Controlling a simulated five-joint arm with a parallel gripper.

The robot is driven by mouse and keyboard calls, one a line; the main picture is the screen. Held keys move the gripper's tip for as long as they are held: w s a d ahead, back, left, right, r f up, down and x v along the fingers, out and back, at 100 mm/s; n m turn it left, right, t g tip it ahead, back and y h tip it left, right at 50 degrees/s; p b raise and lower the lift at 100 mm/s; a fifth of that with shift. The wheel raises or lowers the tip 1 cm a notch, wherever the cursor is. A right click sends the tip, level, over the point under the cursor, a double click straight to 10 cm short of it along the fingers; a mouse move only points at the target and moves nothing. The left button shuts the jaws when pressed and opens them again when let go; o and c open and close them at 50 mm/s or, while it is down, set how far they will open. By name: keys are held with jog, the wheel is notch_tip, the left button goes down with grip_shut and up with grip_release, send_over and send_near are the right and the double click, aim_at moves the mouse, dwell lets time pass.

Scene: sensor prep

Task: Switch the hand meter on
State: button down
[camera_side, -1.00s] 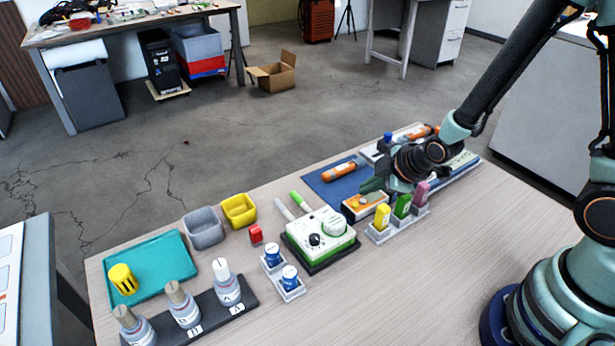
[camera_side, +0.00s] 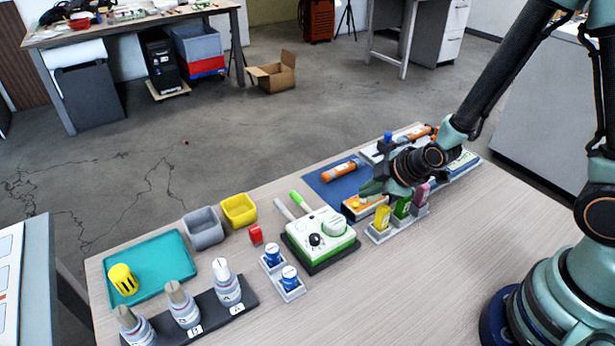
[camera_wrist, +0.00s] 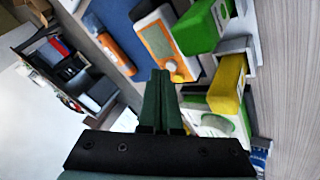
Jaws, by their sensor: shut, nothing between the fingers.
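In the wrist view the meter (camera_wrist: 152,40) shows a grey-green screen, a pale round knob and an orange end. My gripper (camera_side: 369,190) is shut and empty over the meter. In the wrist view its dark green fingertips (camera_wrist: 160,74) appear close to the knob end. I cannot tell whether they touch. The screen's reading is too blurred to tell.
Yellow (camera_side: 382,216) and green (camera_side: 402,206) blocks stand in a grey rack close to the meter. A green and white stirrer-like device (camera_side: 320,232) is to the left. A blue mat (camera_side: 320,182) with an orange tool lies behind.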

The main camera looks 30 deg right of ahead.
jog(key=shift+f, duration=0.4)
dwell(0.4)
jog(key=shift+r, duration=0.8)
jog(key=shift+r, duration=2.5)
notch_tip(320, 180, up, 10)
jog(key=f+m, duration=0.1)
jog(key=m, duration=0.5)
send_over(366, 204)
jog(key=s+d, duration=0.2)
jog(key=s, duration=0.2)
jog(key=s+d+r+m+g, duration=0.1)
jog(key=s+r+m, duration=0.3)
jog(key=s+r, duration=0.2)
jog(key=shift+s+m+g+h, duration=0.15)
jog(key=shift+m+g+h, duration=0.15)
jog(key=shift+m+g, duration=0.1)
